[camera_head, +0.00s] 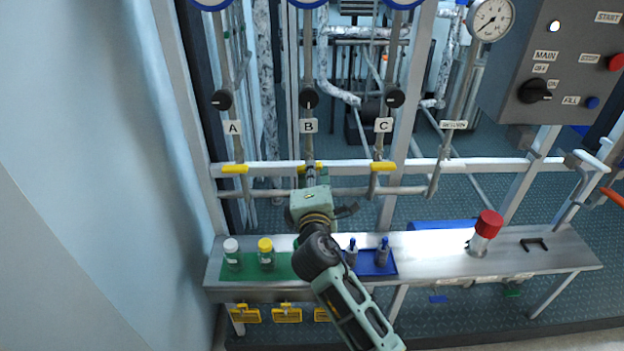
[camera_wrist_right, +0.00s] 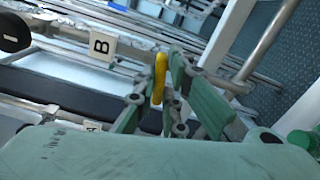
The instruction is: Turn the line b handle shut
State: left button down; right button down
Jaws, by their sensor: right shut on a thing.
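The line B handle is a yellow lever (camera_head: 304,168) below the B label (camera_head: 308,125), on the middle vertical pipe. My right gripper (camera_head: 311,172) reaches up to it from below and covers much of it in the head view. In the right wrist view the yellow handle (camera_wrist_right: 158,78) stands between the green fingers of my right gripper (camera_wrist_right: 160,88), which is shut on it. The A handle (camera_head: 235,169) and C handle (camera_head: 383,166) are yellow and lie crosswise to their pipes. My left gripper is not in view.
A steel bench (camera_head: 430,255) runs below the pipes. It bears a white-capped jar (camera_head: 232,256), a yellow-capped jar (camera_head: 266,256), blue-topped bottles (camera_head: 383,252) and a red-capped cylinder (camera_head: 487,230). A horizontal rail (camera_head: 480,165) crosses at handle height. A control panel (camera_head: 555,70) hangs at right.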

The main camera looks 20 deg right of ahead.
jog(key=shift+f+m+b, duration=0.2)
jog(key=shift+m+b, duration=0.45)
jog(key=shift+m, duration=0.55)
jog(key=c, duration=1.8)
grip_release()
jog(key=shift+r, duration=0.1)
jog(key=v, duration=1.2)
